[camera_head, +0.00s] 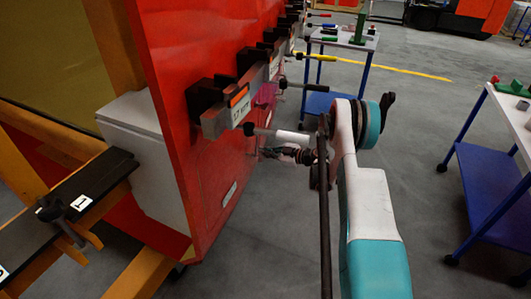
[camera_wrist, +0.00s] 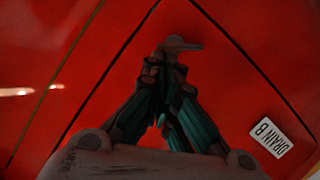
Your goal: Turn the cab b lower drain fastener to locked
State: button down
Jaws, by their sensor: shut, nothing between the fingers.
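In the wrist view, a small grey fastener (camera_wrist: 179,44) with a short handle pointing right sits on the red panel (camera_wrist: 235,75). My gripper (camera_wrist: 164,62) is shut and empty, its fingertips right at the fastener's near side; I cannot tell whether they touch it. The fingertips hide part of the fastener. A white label reading DRAIN B (camera_wrist: 271,137) is upside down at the lower right. In the head view my gripper (camera_head: 268,152) is at the red nosecone's side; the fastener cannot be made out there.
Grey brackets with black blocks (camera_head: 222,115) and rods stick out of the red nosecone (camera_head: 190,55) just above my arm. A dark bench (camera_head: 75,190) stands at the left. Blue trolleys (camera_head: 490,185) stand at the right and back. The grey floor between is clear.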

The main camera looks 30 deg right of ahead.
jog(key=shift+w+d+m+g+y, duration=0.3)
jog(key=shift+d+m, duration=0.05)
jog(key=shift+m, duration=0.65)
dwell(0.5)
jog(key=shift+w+d, duration=0.1)
dwell(1.1)
dwell(0.7)
